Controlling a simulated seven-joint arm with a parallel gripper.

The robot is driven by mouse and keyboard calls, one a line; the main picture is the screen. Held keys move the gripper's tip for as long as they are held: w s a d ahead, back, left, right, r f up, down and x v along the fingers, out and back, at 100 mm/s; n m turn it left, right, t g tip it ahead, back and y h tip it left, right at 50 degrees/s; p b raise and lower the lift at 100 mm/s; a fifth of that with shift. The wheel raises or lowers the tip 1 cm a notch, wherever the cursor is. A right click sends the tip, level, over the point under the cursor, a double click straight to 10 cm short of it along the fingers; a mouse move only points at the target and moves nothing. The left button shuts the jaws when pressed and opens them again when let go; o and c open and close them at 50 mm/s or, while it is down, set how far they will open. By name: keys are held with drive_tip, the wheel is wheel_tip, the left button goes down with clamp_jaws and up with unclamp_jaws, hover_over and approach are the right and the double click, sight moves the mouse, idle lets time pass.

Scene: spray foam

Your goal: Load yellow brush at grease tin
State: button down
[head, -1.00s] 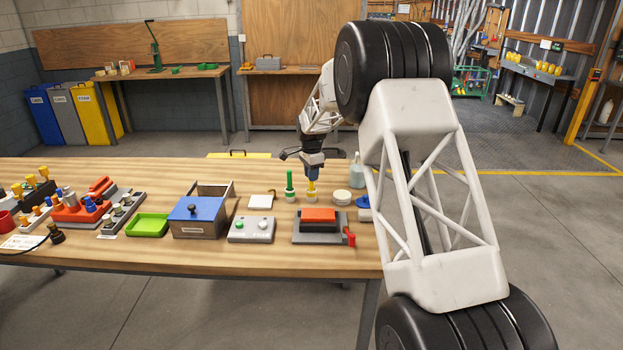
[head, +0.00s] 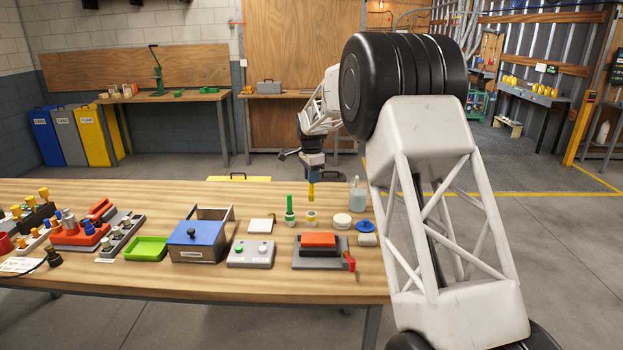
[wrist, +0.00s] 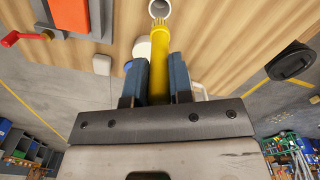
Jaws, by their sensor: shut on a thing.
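My gripper (head: 312,178) is shut on the yellow brush (head: 311,192), which hangs upright above the table. In the wrist view the blue fingers of my gripper (wrist: 160,62) clasp the yellow brush (wrist: 159,42) from both sides. Its low end is just above a small pale cup (head: 311,217), whose ring also shows in the wrist view (wrist: 159,7). A round cream tin (head: 342,220), which looks like the grease tin, stands right of the cup. I cannot read any label on it.
A green brush (head: 290,205) stands in another cup at the left. A blue disc (head: 364,226) and a pale bottle (head: 357,197) are right of the tin. A grey device with an orange block (head: 318,240) lies in front.

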idle(0.3)
drive_tip(key=d, duration=1.1)
drive_tip(key=shift+d+f, duration=0.2)
drive_tip(key=shift+d, duration=0.1)
drive_tip(key=shift+f, duration=0.15)
drive_tip(key=shift+f, duration=2.85)
drive_tip(key=shift+f, duration=0.65)
idle(0.7)
drive_tip(key=shift+r, duration=0.1)
wheel_tip(320, 180, up, 7)
idle(1.2)
idle(0.3)
